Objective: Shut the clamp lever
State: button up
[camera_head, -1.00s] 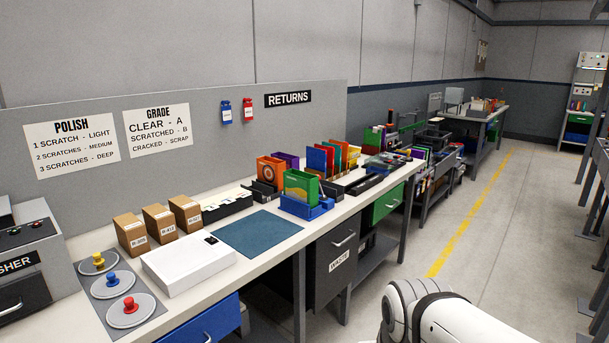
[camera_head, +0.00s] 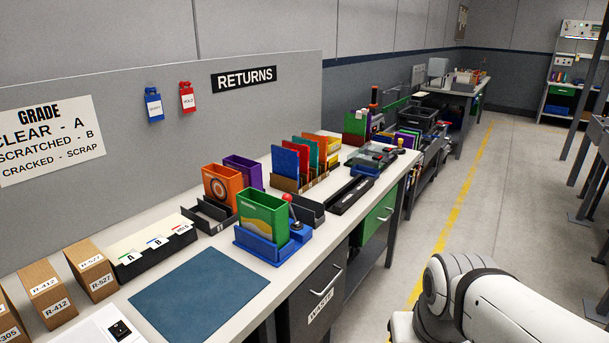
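A blue clamp fixture (camera_head: 272,240) stands on the white bench and holds a green case (camera_head: 262,216) upright. A lever with a red ball knob (camera_head: 287,197) rises at the fixture's right rear, beside the green case. The knob is up above the fixture; the lower part of the lever is small and partly hidden, so its exact angle is hard to tell. My gripper is out of view; only a white part of my arm shows at the lower right, apart from the bench.
A blue mat (camera_head: 198,293) lies left of the fixture. A black tray (camera_head: 350,194) lies to the right. The aisle floor (camera_head: 500,200) right of the bench is clear.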

aim_at(287, 197)
jog(key=u, duration=0.2)
jog(key=i, duration=1)
jog(key=u, duration=0.45)
jog(key=k, duration=0.75)
jog(key=u, duration=0.2)
jog(key=i, duration=0.75)
jog(key=z, duration=0.1)
